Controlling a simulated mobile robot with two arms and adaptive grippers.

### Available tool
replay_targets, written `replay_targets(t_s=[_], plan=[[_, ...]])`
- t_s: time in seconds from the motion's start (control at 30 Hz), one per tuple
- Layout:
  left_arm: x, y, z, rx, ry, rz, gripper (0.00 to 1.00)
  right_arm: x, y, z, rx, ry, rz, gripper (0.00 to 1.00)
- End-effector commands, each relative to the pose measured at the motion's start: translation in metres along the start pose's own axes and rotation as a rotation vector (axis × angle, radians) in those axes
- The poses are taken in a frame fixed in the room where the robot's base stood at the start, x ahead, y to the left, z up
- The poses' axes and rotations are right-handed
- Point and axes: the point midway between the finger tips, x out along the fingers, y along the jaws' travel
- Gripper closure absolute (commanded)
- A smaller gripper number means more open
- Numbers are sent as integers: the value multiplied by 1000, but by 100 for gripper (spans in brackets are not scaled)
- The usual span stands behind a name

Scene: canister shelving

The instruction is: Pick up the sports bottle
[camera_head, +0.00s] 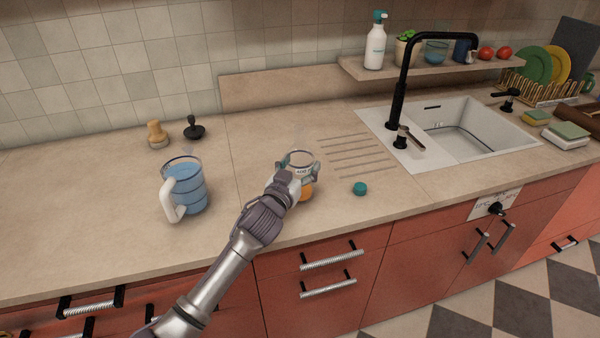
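A clear vessel (306,193) with orange contents, perhaps the sports bottle, stands at the front of the counter; my gripper hides much of it. My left gripper (299,169) reaches it from the front left, with one finger on each side below the open rim. I cannot tell if the fingers press on it. A small teal cap (360,188) lies on the counter to its right. My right gripper is not in view.
A blue-filled pitcher (189,189) with a white handle stands to the left. A wooden-handled brush (157,134) and a dark tamper-like object (194,128) are behind it. The sink (455,122) with a black faucet (400,95) is to the right. The counter between pitcher and vessel is clear.

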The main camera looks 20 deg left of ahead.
Motion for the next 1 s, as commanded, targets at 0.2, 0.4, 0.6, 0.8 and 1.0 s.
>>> replay_targets(t_s=[0.2,0.4,0.6,0.8,1.0], plan=[[0,0,0,0,1,0,66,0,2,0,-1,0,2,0],[0,0,-1,0,1,0,66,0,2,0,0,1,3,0],[0,0,-12,0,5,1,66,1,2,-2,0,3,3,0],[0,0,-46,2,8,1,66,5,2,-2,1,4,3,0],[0,50,-69,-6,6,5,66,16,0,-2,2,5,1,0]])
